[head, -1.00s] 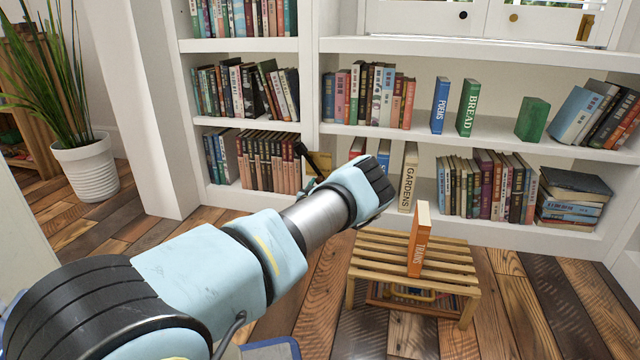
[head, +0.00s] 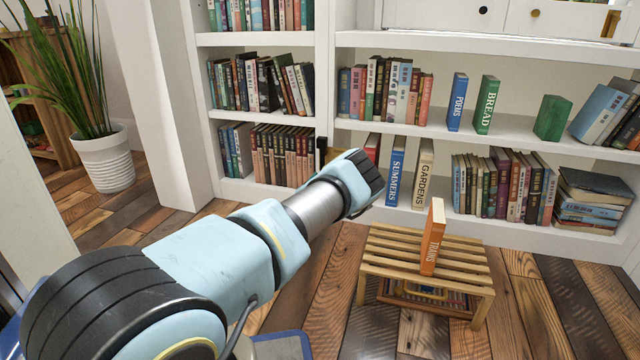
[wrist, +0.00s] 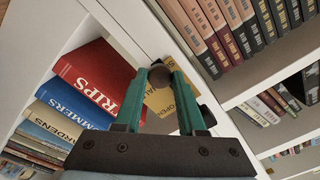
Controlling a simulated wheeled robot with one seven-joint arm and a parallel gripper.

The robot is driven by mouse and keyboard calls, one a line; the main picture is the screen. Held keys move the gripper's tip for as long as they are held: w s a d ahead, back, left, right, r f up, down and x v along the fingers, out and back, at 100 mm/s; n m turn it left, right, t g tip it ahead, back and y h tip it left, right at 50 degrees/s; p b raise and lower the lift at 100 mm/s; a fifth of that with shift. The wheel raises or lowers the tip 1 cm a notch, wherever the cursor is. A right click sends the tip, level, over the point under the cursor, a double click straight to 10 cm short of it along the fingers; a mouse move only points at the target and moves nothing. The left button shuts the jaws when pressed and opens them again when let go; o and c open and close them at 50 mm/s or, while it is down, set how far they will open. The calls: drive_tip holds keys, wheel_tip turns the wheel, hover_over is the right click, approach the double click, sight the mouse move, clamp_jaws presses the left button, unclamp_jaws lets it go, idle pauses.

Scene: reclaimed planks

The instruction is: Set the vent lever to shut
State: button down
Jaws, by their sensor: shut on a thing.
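The vent lever's black handle (head: 321,150) stands about upright at the shelf post in the head view, beside a small yellow-brown plate (head: 334,154). My arm hides its lower part. In the wrist view my gripper (wrist: 161,70) has its green fingers closed on the dark round handle (wrist: 160,77). The yellow plate (wrist: 160,98) lies behind the fingers, with lettering partly covered, so I cannot read the full marking. In the head view my gripper's fingers are hidden behind my wrist.
White shelves hold many books, with a blue SUMMERS book (head: 395,172) and a GARDENS book (head: 423,174) right of the lever. A slatted wooden stool (head: 385,262) bears an orange book (head: 433,240). A potted plant (head: 104,160) stands left. Open plank floor lies between.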

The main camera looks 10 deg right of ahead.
drive_tip(key=shift+w+a, duration=0.1)
idle(0.3)
drive_tip(key=c, duration=0.5)
unclamp_jaws()
drive_tip(key=p+v, duration=0.5)
drive_tip(key=v, duration=0.6)
